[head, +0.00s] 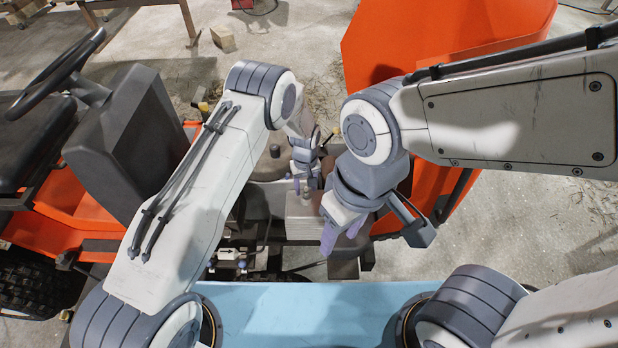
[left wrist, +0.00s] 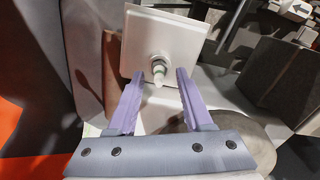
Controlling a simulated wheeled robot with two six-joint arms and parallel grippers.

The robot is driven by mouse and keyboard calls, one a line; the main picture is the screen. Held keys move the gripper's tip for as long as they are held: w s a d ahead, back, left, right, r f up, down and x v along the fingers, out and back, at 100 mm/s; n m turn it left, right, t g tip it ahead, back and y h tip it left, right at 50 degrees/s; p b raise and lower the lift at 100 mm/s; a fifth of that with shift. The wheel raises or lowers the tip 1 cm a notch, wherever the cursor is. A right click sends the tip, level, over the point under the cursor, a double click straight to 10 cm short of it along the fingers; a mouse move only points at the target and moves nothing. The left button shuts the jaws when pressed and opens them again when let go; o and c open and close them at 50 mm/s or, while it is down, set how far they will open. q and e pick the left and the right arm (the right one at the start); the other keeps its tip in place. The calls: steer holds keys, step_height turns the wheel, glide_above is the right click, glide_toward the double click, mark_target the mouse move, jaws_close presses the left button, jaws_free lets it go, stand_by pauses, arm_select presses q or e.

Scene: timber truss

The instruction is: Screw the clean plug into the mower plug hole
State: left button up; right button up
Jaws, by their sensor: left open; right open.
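The plug (left wrist: 158,68), with a pale tip and a metal hex, stands at the hole in the light grey square face of the mower's engine block (left wrist: 185,35). I cannot tell how deep its thread sits. My left gripper (left wrist: 155,88) is open, one purple finger on each side of the plug's line, not closed on it. In the head view, my left gripper (head: 306,183) is just behind the grey block (head: 303,222), and the plug is hidden there. My right gripper (head: 342,238) is open and empty, pointing down at the block's front right.
The orange mower hood (head: 440,28) stands raised behind my right arm. The steering wheel (head: 58,72) and black seat (head: 30,140) are at left. A light blue surface (head: 300,315) lies in front.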

arm_select(q)
steer(key=shift+f, duration=0.4)
jaws_close()
steer(key=c, duration=0.7)
jaws_free()
jaws_close()
